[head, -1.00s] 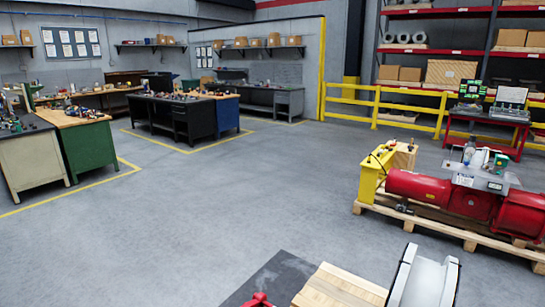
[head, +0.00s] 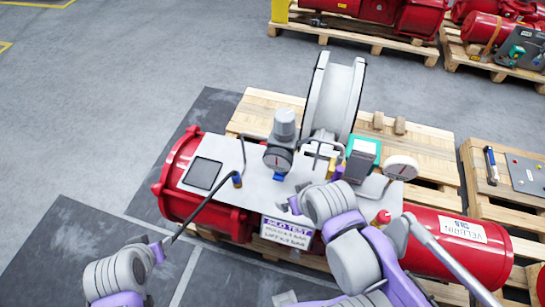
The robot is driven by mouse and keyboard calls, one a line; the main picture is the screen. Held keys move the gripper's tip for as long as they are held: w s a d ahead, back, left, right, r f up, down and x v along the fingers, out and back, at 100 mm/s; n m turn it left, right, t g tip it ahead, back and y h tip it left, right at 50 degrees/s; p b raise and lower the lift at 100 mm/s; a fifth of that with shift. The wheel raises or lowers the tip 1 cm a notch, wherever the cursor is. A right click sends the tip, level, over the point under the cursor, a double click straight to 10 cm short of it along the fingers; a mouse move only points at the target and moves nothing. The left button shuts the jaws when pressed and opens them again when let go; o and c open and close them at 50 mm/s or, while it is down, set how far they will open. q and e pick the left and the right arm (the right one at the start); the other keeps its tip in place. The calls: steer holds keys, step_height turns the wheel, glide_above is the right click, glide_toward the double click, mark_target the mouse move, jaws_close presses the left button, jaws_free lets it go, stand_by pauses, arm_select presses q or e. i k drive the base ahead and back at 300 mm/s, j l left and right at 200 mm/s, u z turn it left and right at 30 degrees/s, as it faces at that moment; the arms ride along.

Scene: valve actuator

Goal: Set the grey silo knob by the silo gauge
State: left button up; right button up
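A sign (head: 288,230) reading "SILO TEST", with small lines not clearly legible, hangs on the front of a grey plate (head: 215,200) on a red machine. A round gauge (head: 278,158) with a dark rim stands below a grey cylinder (head: 285,125). A second, white-faced gauge (head: 401,167) stands at the right. I cannot tell which is the silo gauge, and I cannot single out the grey knob. My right gripper (head: 288,206) is low over the plate's front edge. My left gripper (head: 164,242) is at the lower end of a dark lever (head: 205,208); contact is unclear.
A blue part (head: 278,177) sits under the dark-rimmed gauge. A teal and grey box (head: 362,158) and a red knob (head: 382,217) stand at the right. A large grey wheel (head: 335,95) rises behind. My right arm covers the plate's front right. Floor at left is clear.

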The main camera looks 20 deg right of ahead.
mark_target(284, 121)
steer(key=k+z, duration=0.15)
steer(key=z, duration=0.2)
steer(key=k+z, duration=0.1)
steer(key=z, duration=0.3)
